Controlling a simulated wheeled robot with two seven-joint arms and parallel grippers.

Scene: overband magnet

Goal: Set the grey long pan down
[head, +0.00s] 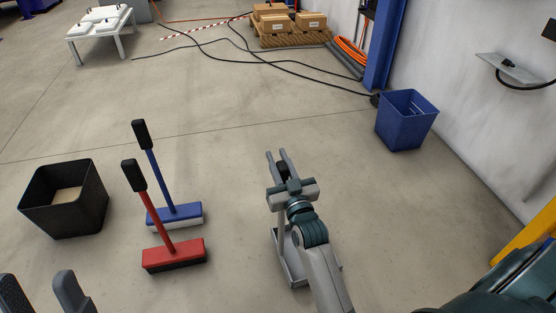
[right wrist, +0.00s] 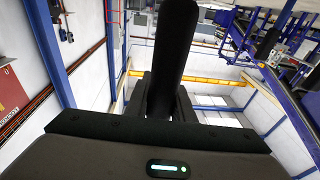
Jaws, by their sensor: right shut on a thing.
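The grey long pan (head: 290,270) hangs upright below my right gripper, its tray low near the floor and partly hidden behind my right arm. I cannot tell whether the tray touches the floor. My right gripper (head: 283,163) is shut on the pan's black handle grip, which also shows in the right wrist view (right wrist: 175,50) rising between the fingers. My left gripper (head: 42,292) is at the bottom left corner, with its two fingers apart and nothing between them.
A red broom (head: 174,255) and a blue broom (head: 175,214) stand upright left of the pan. A black bin (head: 63,215) is further left. A blue bin (head: 405,122) stands by the right wall. Black cables (head: 300,67) cross the floor behind. Floor around the pan is clear.

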